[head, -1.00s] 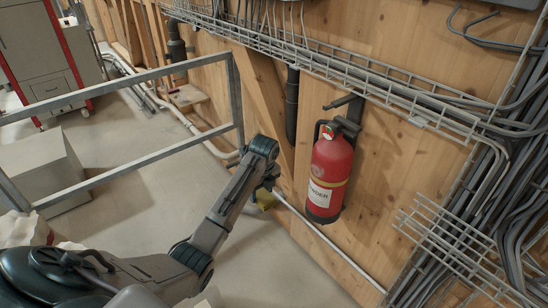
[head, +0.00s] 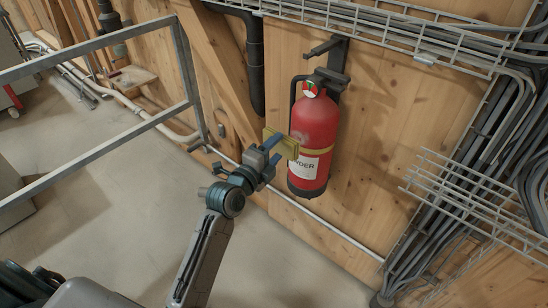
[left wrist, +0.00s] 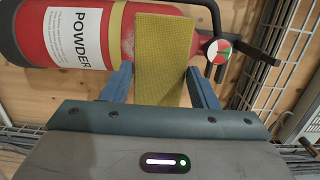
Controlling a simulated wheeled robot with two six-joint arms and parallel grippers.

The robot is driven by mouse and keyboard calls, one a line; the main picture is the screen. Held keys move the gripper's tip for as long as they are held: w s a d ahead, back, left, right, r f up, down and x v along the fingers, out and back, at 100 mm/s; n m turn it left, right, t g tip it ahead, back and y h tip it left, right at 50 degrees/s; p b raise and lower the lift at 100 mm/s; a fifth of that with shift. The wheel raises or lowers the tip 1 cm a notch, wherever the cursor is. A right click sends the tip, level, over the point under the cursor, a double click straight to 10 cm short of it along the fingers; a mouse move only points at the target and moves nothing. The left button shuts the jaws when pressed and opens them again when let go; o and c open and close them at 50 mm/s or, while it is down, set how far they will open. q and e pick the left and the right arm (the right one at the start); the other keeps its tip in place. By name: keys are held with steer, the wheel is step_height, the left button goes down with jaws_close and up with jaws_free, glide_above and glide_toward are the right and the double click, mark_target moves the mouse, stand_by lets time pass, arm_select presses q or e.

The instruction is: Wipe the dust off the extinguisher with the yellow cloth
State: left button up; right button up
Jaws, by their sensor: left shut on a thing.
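The red extinguisher (head: 318,120) hangs upright on a wall bracket, with a yellow band and a white label. A pale dusty patch shows on its red side beside the cloth in the left wrist view. My left gripper (head: 275,150) is shut on the yellow cloth (head: 287,146), a flat folded pad, at the extinguisher's left side. In the left wrist view the cloth (left wrist: 162,55) stands between the blue fingers and covers part of the extinguisher (left wrist: 60,30). I cannot tell whether cloth and extinguisher touch. My right gripper is not in view.
A wire cable tray (head: 400,35) runs above the extinguisher, and cables with another wire rack (head: 470,190) are at the right. A grey metal railing (head: 100,130) stands at the left. A thin pipe (head: 330,230) runs low along the wooden wall.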

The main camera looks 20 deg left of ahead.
arm_select(q)
steer(key=shift+r, duration=0.25)
steer(key=shift+w+d, duration=0.1)
steer(key=shift+w, duration=0.15)
steer(key=shift+d+x, duration=0.15)
steer(key=shift+x, duration=1.15)
steer(key=shift+d+x, duration=0.15)
steer(key=shift+x, duration=1.15)
steer(key=shift+s, duration=0.1)
steer(key=shift+b+x, duration=0.4)
steer(key=shift+x, duration=0.4)
steer(key=shift+d, duration=0.1)
